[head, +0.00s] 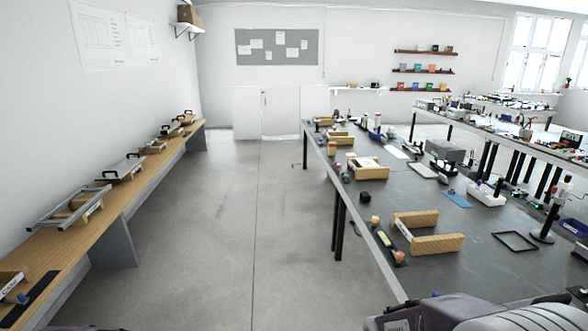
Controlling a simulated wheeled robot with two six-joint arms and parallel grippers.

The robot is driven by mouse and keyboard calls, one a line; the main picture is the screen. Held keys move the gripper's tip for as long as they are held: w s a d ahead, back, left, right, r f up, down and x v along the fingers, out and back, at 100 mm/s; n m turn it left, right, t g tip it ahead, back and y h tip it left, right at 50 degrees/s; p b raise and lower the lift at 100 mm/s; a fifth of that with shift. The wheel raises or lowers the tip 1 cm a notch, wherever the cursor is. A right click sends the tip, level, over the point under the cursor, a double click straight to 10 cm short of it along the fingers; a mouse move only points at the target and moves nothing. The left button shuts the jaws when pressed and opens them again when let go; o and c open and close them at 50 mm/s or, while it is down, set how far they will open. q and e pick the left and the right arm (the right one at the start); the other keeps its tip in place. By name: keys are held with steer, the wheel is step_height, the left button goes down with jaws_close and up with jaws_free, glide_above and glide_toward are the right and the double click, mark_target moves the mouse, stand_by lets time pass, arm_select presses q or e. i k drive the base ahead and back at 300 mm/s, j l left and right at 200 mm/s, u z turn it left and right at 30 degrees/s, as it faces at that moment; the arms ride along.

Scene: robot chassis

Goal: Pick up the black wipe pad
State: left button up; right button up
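I cannot tell for sure which thing is the black wipe pad. A small black block (365,198) sits near the left edge of the grey table (400,188), beyond the wooden pieces. A thin black frame (515,241) lies flat further right on the same table, and a dark flat strip (38,297) lies on the wooden bench at the lower left. Neither of my grippers shows; only grey parts of my body show along the bottom edge.
Wooden blocks (437,244) and a yellow-green tool (382,239) lie on the table's near part. The wooden bench (75,236) runs along the left wall. The grey floor (225,215) between is clear.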

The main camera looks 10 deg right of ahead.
mark_target(365, 196)
steer(key=i+j, duration=0.1)
steer(key=i, duration=2.05)
steer(key=i+l+z, duration=0.1)
steer(key=i+z, duration=0.55)
steer(key=z, duration=0.2)
steer(key=i+j+z, duration=0.15)
steer(key=i+z, duration=0.25)
steer(key=k, duration=0.1)
